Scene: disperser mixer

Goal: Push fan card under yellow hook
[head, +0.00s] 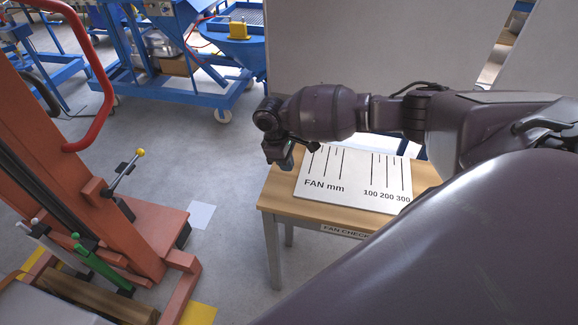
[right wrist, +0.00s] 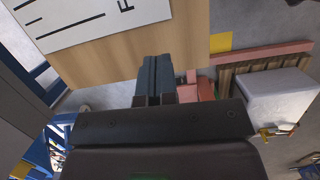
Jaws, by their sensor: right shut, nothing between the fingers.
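The fan card (head: 350,182) is a white board printed "FAN mm" and "100 200 300" with black lines. It lies flat on a small wooden table (head: 275,200), and its upper part is hidden behind my right arm. My right gripper (head: 284,162) is at the card's left end, near the table's left edge. In the right wrist view my right gripper (right wrist: 154,75) is shut and empty, over the wood, apart from the card (right wrist: 90,18) in the picture. I cannot make out a yellow hook. My left gripper is not in view.
An orange lift truck (head: 140,235) with a yellow-knobbed lever (head: 126,170) stands at the left. Blue machines (head: 185,60) stand at the back left. A grey panel (head: 370,45) rises behind the table. The floor between truck and table is mostly clear.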

